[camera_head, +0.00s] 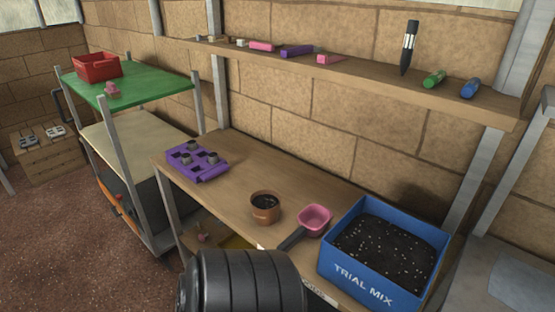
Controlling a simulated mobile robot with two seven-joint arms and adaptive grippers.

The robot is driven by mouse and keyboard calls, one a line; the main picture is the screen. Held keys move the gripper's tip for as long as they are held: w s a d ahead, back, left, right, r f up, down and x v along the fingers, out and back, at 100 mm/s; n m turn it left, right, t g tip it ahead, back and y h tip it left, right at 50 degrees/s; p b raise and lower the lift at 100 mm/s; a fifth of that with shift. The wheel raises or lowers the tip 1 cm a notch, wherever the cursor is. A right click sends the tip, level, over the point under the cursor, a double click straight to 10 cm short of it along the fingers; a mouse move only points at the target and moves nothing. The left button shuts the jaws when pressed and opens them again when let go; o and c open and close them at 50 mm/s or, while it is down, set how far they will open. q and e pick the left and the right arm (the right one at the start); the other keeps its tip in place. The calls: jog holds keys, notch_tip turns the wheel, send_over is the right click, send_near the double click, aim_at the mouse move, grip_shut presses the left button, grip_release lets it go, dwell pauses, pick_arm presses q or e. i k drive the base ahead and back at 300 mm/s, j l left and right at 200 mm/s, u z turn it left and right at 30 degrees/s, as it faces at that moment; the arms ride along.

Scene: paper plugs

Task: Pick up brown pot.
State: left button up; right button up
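The brown pot (265,212) stands upright on the wooden workbench (232,205), near its front edge, with dark soil inside. A pink scoop (315,217) with a dark handle lies just to its right. Neither of my grippers is in view, so I cannot see where they are relative to the pot.
A blue box (365,290) of dark mix stands at the bench's right, and a purple tray (197,160) at its left. A black ribbed barrel-like shape (245,285) is in front of the bench. The bench is clear behind the pot. A shelf (350,78) runs above.

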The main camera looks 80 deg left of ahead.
aim_at(265, 204)
jog(key=i+u, duration=0.15)
jog(key=u, duration=0.25)
jog(key=i+l+u, duration=0.1)
jog(key=u, duration=0.3)
jog(key=i, duration=0.1)
